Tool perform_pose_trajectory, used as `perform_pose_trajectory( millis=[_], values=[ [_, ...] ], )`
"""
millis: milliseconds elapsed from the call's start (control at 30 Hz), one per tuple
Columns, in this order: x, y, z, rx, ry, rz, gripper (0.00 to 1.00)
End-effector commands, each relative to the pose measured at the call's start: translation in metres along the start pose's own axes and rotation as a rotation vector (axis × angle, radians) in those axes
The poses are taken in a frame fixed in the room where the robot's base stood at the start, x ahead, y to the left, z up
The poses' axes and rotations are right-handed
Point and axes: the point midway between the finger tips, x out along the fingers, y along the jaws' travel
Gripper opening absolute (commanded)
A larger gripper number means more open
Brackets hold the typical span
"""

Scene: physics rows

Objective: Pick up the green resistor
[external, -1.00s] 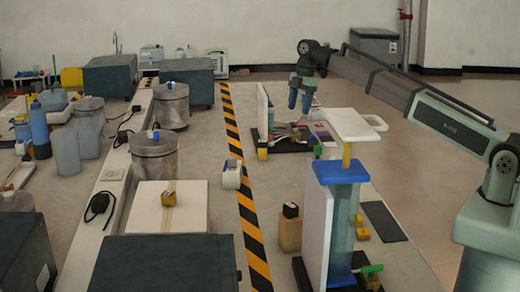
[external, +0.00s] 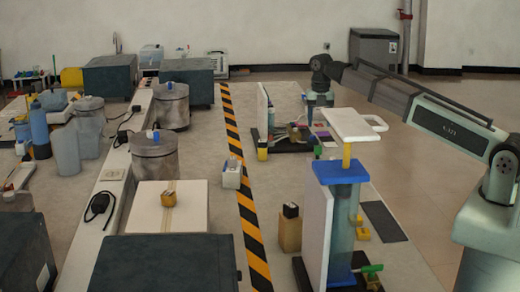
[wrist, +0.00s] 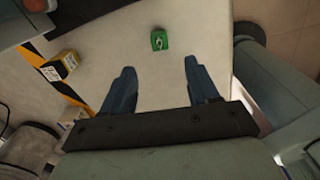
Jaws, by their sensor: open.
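A small green block-like part with a pale mark on its face, the green resistor (wrist: 159,40), lies on the pale table top in the wrist view. It is ahead of my gripper (wrist: 159,65), roughly centred between the two blue fingers but beyond their tips. The fingers are spread wide with nothing between them. In the external view my gripper (external: 319,103) points down over the far right part of the table, above a cluster of small items. I cannot tell for sure which green spot there is the resistor.
A yellow box (wrist: 61,66) lies by the striped tape in the wrist view. In the external view a white raised plate (external: 350,124) and a blue-topped stand (external: 340,170) stand nearer than my gripper. An upright white panel (external: 263,112) is left of it.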

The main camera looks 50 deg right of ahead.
Motion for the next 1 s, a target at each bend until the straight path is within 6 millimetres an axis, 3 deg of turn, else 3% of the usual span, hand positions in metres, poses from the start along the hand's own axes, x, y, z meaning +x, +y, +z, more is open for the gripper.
perform_pose_trajectory(
  millis=[300, 667, 1000],
  values=[
    [0.045, 0.000, 0.000, 0.002, 0.001, 0.000, 0.60],
    [0.060, 0.000, 0.001, 0.002, 0.000, 0.000, 0.60],
    [0.097, 0.000, 0.003, 0.003, 0.000, 0.000, 0.60]
  ],
)
